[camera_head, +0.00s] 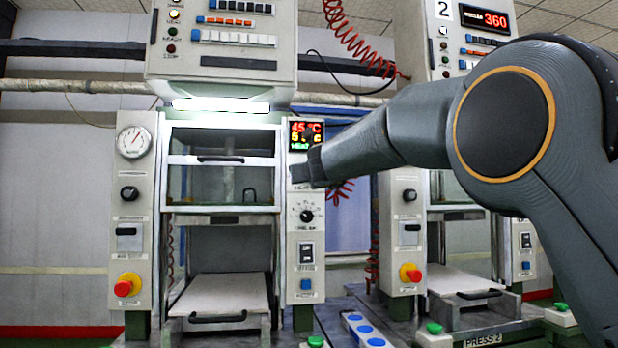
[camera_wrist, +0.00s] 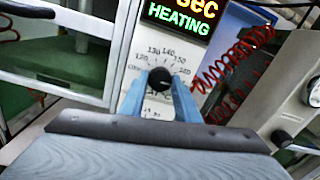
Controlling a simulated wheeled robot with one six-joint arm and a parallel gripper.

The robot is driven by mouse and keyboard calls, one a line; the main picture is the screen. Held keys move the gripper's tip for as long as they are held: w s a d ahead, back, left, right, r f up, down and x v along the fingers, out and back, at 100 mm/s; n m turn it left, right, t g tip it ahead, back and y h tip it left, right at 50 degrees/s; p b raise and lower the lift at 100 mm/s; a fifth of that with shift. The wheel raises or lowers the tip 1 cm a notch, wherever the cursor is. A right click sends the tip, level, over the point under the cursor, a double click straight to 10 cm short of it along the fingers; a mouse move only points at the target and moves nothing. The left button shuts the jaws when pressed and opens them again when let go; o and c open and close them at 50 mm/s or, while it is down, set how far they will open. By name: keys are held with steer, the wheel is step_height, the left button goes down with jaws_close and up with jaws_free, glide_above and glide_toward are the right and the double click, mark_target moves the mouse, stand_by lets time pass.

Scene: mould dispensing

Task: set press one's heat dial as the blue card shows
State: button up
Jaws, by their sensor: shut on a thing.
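In the wrist view, the heat dial (camera_wrist: 160,78) is a black round knob on a pale panel, with a printed scale of numbers from about 120 upward around it. My gripper (camera_wrist: 161,90) has its two blue fingers on either side of the knob, shut on it. The knob's pointer is too small to read surely. In the head view, my gripper (camera_head: 308,172) is at the right-hand panel of press one (camera_head: 220,45), just under its display (camera_head: 306,135), and hides the heat dial. The display shows HEATING in the wrist view. I cannot make out a blue card.
A second black dial (camera_head: 307,215) sits below my gripper on the same panel, with switches under it. Red coiled hose (camera_wrist: 240,75) hangs to the right. Press two (camera_head: 440,240) stands behind my arm. The lower tray (camera_head: 220,295) of press one has a front handle.

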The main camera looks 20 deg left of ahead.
steer(key=shift+w, duration=0.1)
stand_by(0.3)
steer(key=o, duration=1)
steer(key=shift+d, duration=0.1)
steer(key=shift+o, duration=0.2)
steer(key=b+v, duration=0.3)
steer(key=v, duration=0.4)
steer(key=shift+s+b, duration=0.3)
steer(key=shift+s, duration=0.05)
steer(key=shift+d, duration=0.1)
